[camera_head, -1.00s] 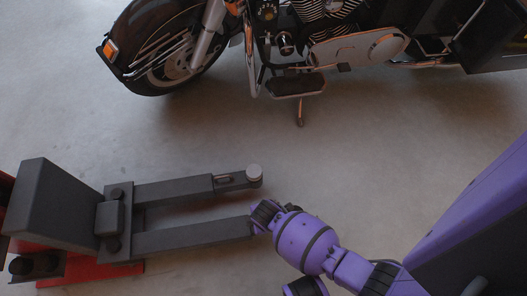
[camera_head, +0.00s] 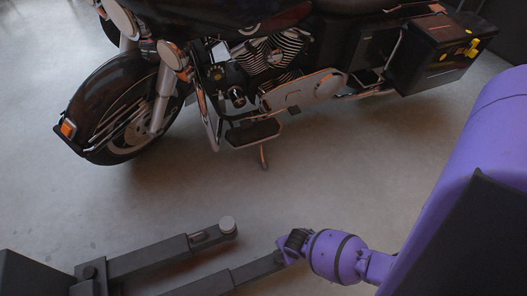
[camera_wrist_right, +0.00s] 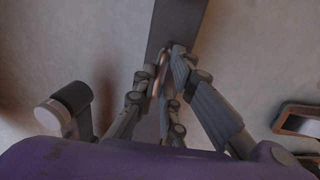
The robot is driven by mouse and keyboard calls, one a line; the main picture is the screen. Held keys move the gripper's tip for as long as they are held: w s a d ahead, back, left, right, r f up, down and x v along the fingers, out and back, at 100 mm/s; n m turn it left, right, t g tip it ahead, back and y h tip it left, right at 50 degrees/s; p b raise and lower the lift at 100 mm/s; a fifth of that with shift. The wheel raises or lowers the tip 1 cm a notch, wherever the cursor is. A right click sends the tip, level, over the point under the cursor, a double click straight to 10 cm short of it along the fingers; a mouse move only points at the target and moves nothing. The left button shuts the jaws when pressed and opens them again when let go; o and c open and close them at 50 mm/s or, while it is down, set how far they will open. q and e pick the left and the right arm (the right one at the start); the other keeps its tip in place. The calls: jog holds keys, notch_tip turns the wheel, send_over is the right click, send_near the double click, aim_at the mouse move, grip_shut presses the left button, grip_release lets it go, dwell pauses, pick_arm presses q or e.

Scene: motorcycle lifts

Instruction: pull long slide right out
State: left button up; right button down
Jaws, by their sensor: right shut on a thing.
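In the right wrist view, my right gripper (camera_wrist_right: 165,78) is shut on a thin copper-coloured handle (camera_wrist_right: 156,80) over the dark beam (camera_wrist_right: 176,25). The fingers partly hide the handle. My left gripper is out of view.
A black motorcycle (camera_head: 290,90) stands behind the lift, with its footboard (camera_head: 253,134) and kickstand (camera_head: 264,157) on the near side. Bare floor (camera_head: 350,170) lies between it and my right arm. A white-capped dark post (camera_wrist_right: 60,108) is beside my fingers.

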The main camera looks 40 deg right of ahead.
jog(key=s+d, duration=0.1)
jog(key=d, duration=0.3)
jog(key=s+d, duration=0.1)
jog(key=d, duration=0.3)
jog(key=s+d+b, duration=0.1)
jog(key=d, duration=0.3)
jog(key=shift+r, duration=0.1)
jog(key=shift+d, duration=0.1)
jog(key=c, duration=1.9)
grip_release()
jog(key=shift+o, duration=0.2)
jog(key=shift+a, duration=0.2)
jog(key=shift+s+r, duration=0.15)
jog(key=shift+r, duration=0.05)
notch_tip(320, 180, up, 11)
jog(key=s, duration=0.2)
jog(key=shift+a+r, duration=0.15)
jog(key=shift+a, duration=0.15)
